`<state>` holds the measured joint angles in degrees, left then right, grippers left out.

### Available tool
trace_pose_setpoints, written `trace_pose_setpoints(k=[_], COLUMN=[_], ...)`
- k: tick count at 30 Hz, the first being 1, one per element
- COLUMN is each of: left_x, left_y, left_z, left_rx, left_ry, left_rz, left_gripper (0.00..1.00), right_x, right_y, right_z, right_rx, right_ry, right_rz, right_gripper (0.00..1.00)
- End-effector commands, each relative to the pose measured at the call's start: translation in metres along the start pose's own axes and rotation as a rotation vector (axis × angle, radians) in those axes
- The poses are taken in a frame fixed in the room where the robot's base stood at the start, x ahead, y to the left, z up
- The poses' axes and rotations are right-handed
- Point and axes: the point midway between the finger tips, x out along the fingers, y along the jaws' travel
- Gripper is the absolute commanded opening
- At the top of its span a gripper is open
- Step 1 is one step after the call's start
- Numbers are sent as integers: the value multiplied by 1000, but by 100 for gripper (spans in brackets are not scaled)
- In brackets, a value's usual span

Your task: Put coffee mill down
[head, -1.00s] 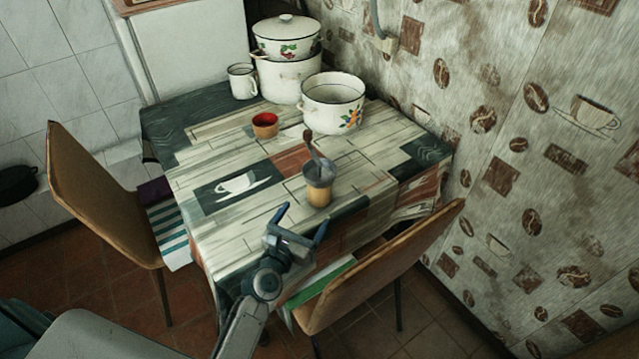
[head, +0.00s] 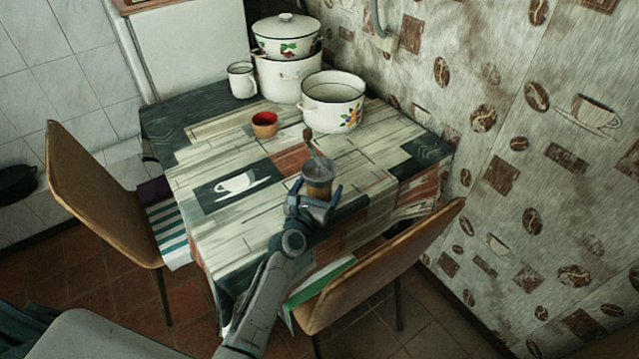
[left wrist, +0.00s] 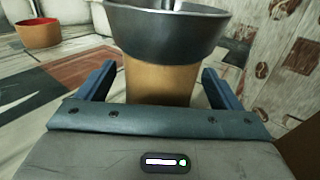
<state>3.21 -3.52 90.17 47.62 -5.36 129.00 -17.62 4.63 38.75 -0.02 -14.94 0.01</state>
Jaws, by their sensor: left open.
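The coffee mill (head: 317,172) has a grey metal bowl, a tan body and a crank with a brown knob. It stands upright on the table (head: 225,225) near the front edge. My left gripper (head: 314,193) is at its near side, with the fingers on either side of the tan body. In the left wrist view, the mill (left wrist: 160,80) sits between the two open blue fingers (left wrist: 155,85), with gaps showing on both sides. The lower part of the mill is hidden by the gripper. My right gripper is not in view.
A red-lined cup (head: 264,125), a white mug (head: 242,81), an open enamel pot (head: 333,103) and stacked pots (head: 287,75) stand behind the mill. Chairs stand at the left (head: 100,200) and front right (head: 385,265). The table's left middle is clear.

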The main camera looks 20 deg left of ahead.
Motion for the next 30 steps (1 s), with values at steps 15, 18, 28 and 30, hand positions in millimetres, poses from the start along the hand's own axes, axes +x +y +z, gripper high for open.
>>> trace_pose_setpoints(k=[15,18,28,30], left_x=[2,2,2,2], left_y=[0,0,0,0], left_z=[0,2,6,11], left_rx=[0,0,0,1], left_ry=[0,-2,-2,-2], left_rz=[0,1,0,1], left_gripper=[36,17,17,17], right_x=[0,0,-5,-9], right_y=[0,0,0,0], right_z=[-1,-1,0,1], right_rx=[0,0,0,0], right_ry=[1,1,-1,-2], right_rz=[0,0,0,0], right_gripper=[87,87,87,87])
